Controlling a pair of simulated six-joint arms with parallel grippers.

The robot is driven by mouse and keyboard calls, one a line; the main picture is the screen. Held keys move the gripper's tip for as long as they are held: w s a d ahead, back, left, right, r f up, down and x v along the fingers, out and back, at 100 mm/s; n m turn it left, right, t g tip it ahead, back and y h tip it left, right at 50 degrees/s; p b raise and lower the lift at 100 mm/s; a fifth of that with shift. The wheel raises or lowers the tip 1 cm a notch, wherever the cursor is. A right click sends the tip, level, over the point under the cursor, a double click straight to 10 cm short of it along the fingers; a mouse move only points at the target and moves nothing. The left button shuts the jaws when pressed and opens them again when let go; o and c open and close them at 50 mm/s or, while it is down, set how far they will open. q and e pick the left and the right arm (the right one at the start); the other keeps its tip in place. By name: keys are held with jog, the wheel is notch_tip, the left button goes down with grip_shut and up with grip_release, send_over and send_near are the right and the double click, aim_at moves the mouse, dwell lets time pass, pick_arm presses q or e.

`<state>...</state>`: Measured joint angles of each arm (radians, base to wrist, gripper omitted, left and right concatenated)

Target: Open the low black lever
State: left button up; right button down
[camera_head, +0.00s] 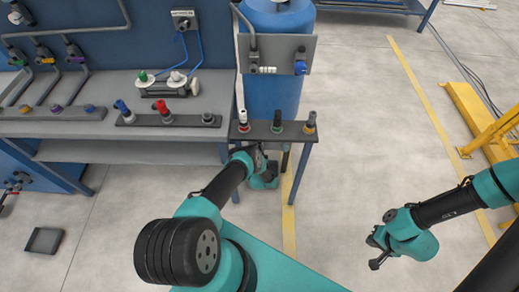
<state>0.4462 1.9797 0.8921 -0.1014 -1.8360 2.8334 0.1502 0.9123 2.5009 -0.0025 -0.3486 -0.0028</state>
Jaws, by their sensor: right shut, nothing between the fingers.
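I cannot clearly make out the low black lever. A small dark upright piece (285,158) shows below the small front shelf, beside my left wrist; I cannot tell whether it is a lever or part of my gripper. My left gripper (271,167) is at the end of the arm under the shelf's front edge, small and partly hidden, so its fingers cannot be read. My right gripper (375,263) is shut and empty over the open floor at the right, well apart from the bench.
The grey bench (130,150) fills the left, with a fittings rack (150,120). A yellow frame (480,120) stands far right. The floor between is clear.

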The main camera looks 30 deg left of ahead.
pick_arm(q)
jog(key=shift+o, duration=1.2)
jog(key=v, duration=0.7)
jog(key=shift+s, duration=0.2)
jog(key=shift+d+f, duration=0.1)
